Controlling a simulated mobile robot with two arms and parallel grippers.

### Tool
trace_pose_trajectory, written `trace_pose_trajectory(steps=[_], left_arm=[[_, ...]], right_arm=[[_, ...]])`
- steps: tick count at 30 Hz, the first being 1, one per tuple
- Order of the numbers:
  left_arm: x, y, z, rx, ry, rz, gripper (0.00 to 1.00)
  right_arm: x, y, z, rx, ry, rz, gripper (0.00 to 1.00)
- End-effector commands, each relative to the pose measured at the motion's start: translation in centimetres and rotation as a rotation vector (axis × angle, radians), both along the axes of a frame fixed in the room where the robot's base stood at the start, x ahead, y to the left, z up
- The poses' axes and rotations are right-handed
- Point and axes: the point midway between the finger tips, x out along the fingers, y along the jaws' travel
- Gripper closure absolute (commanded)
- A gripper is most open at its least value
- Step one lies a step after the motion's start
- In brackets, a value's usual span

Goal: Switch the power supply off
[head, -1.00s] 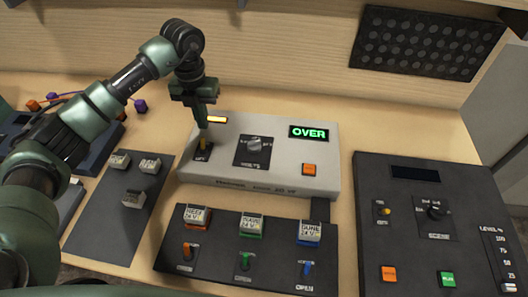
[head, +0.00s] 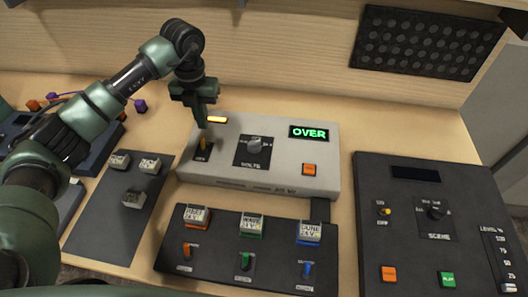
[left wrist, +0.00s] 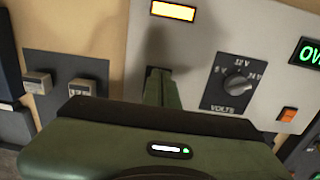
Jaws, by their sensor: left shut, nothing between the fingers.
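The power supply (head: 285,150) is a pale grey box at the table's centre. Its green display (head: 316,132) reads OVER. A volts knob (head: 254,145) and an orange button (head: 309,169) are to the right. My left gripper (head: 204,124) is shut and empty, its tip just above the toggle; I cannot tell whether they touch. In the left wrist view, the fingers (left wrist: 160,90) hide the toggle. My right gripper is not seen.
A dark panel with orange, green and blue switches (head: 245,262) lies in front. A control console (head: 430,205) stands at the right. A dark plate with several labelled blocks (head: 115,215) lies at the left. Bare wood shows behind the supply.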

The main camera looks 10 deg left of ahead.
Motion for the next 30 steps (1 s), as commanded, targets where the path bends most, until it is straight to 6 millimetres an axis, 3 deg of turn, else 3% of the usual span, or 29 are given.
trace_pose_trajectory(steps=[30], left_arm=[[0.0,0.0,-2.5,0.0,0.0,0.0,1.0]], right_arm=[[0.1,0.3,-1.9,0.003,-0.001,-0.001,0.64]])
